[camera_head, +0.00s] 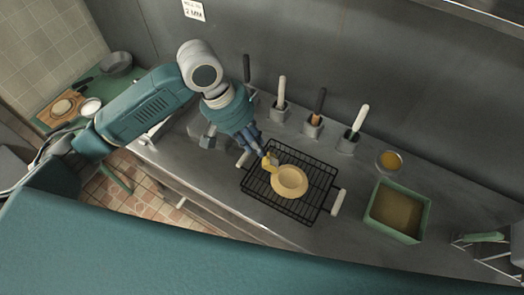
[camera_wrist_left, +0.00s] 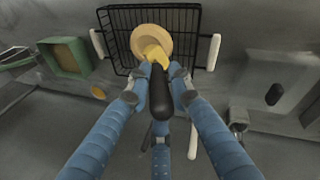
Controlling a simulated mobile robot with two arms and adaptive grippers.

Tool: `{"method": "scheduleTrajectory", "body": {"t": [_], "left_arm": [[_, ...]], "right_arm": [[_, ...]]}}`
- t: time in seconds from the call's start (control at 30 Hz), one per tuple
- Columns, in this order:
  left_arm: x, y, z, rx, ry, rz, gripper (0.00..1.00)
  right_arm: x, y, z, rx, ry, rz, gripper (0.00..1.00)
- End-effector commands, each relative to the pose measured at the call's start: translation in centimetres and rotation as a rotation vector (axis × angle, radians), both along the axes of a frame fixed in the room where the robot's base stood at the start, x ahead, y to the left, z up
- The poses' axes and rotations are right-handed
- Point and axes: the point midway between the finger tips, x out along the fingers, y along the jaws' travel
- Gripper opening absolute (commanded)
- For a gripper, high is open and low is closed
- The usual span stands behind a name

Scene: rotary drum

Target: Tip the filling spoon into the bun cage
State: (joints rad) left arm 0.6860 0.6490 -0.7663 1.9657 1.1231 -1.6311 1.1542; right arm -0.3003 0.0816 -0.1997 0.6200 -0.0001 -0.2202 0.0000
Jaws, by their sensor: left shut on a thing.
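The bun cage (camera_head: 325,172) is a black wire basket with white handles, lying on the steel counter. A pale round bun (camera_head: 290,181) with a hollow in its middle sits in it. My left gripper (camera_head: 258,150) is over the cage's upper left part, shut on the filling spoon. The spoon's yellow head (camera_head: 269,163) is at the bun's upper left edge. In the left wrist view, the fingers (camera_wrist_left: 158,88) hold the spoon's black handle (camera_wrist_left: 160,95), and its yellow head (camera_wrist_left: 154,54) overlaps the bun (camera_wrist_left: 151,36). Whether the head touches the bun is unclear. My right gripper is out of view.
Several utensils with black or white handles stand in metal holders (camera_head: 313,127) along the back wall. A bowl (camera_head: 389,161) with yellow contents and a green box (camera_head: 428,218) stand to the right. The counter between cage and box is clear.

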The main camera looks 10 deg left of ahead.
Motion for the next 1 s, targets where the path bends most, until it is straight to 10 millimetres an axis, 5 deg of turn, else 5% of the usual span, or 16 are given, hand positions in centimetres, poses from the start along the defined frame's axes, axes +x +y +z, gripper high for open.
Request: {"method": "scheduleTrajectory", "body": {"t": [1.0], "left_arm": [[0.4, -2.0, 1.0, 0.158, 0.033, 0.001, 0.00]], "right_arm": [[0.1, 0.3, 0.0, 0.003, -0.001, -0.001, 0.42]]}}
